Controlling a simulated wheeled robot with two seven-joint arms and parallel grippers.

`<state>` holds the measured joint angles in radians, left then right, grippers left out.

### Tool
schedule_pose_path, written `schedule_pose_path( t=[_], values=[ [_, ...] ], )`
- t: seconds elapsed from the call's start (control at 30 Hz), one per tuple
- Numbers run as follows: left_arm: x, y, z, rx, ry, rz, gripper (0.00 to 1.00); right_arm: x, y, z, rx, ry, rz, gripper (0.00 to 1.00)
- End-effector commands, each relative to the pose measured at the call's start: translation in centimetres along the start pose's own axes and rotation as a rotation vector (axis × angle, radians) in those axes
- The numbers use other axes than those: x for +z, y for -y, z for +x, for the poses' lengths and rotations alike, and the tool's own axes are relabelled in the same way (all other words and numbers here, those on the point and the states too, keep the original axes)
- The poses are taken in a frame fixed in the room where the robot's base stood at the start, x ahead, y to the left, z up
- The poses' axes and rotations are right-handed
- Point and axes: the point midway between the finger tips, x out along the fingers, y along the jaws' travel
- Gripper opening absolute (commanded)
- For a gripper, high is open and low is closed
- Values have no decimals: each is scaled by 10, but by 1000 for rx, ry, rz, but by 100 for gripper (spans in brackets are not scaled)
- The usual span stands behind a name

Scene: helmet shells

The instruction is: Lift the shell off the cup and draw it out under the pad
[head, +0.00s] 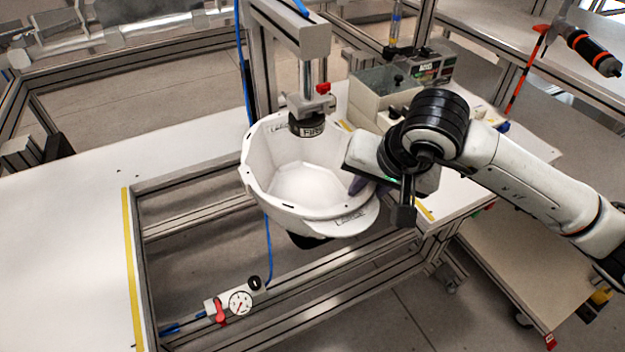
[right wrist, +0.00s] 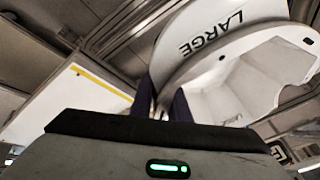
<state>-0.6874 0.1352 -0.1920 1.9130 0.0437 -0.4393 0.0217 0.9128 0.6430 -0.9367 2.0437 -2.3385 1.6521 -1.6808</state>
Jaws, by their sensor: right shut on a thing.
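The white helmet shell (head: 290,185) lies with its hollow side up, its brim toward the front right. The brim bears the word LARGE, which also shows on the shell in the right wrist view (right wrist: 215,38). A round black pad (head: 307,125) hangs from the post over the back part of the shell. A black part, seemingly the cup (head: 308,241), shows just under the shell; I cannot tell whether they touch. My right gripper (head: 359,186) is shut on the shell's right edge near the brim; its purple fingers show in the right wrist view (right wrist: 162,104). My left gripper is out of view.
The post's metal arm (head: 290,32) and a clamp with a red knob (head: 323,88) stand above the shell. A gauge (head: 240,302) with a red lever sits on the frame rail below. A grey box device (head: 385,95) stands behind right.

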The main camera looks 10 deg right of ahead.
Motion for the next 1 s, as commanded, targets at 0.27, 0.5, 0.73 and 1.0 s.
schedule_pose_path(
  t=[0.27,0.5,0.73,1.0],
  values=[
    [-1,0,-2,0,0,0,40,-3,2,-6,-4,-4,1,0],
    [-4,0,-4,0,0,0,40,-7,5,-14,-4,-4,1,0],
    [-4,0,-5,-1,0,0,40,-8,6,-17,-3,-3,1,0],
    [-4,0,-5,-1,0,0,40,-8,6,-17,-3,-3,1,0]
  ],
)
